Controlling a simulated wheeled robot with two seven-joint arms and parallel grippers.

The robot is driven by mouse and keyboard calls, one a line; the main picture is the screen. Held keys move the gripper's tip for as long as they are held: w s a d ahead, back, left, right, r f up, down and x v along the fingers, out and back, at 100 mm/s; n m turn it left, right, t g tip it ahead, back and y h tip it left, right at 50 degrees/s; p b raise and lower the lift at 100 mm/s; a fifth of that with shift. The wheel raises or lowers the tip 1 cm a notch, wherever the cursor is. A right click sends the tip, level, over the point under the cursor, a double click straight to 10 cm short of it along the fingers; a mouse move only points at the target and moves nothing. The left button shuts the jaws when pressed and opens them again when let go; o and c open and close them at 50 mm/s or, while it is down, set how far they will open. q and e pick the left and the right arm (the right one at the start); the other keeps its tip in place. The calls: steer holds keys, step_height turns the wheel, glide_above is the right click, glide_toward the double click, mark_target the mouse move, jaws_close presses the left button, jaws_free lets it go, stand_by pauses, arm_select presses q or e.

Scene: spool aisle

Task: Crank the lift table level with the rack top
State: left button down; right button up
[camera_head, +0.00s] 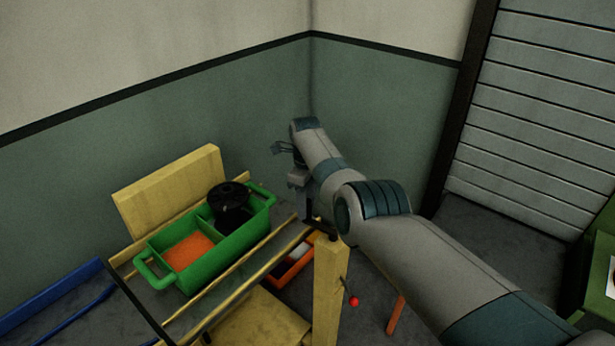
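A crank with a red knob (353,301) sticks out from the side of an upright yellow post (328,285), its knob hanging low. Beside the post is a yellow-edged table top (192,318) bearing a green tote; I cannot tell for sure whether this is the lift table or the rack top. My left gripper is out of view.
An orange bin (291,266) sits lower, beside the post. A blue frame (50,295) is at left. Walls meet behind; a slatted shutter (540,110) is at right.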

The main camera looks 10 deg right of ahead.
steer(key=shift+r, duration=0.75)
step_height(320, 180, up, 16)
steer(key=b, duration=0.3)
steer(key=shift+d+f, duration=0.15)
steer(key=shift+f, duration=0.05)
steer(key=shift+f, duration=0.1)
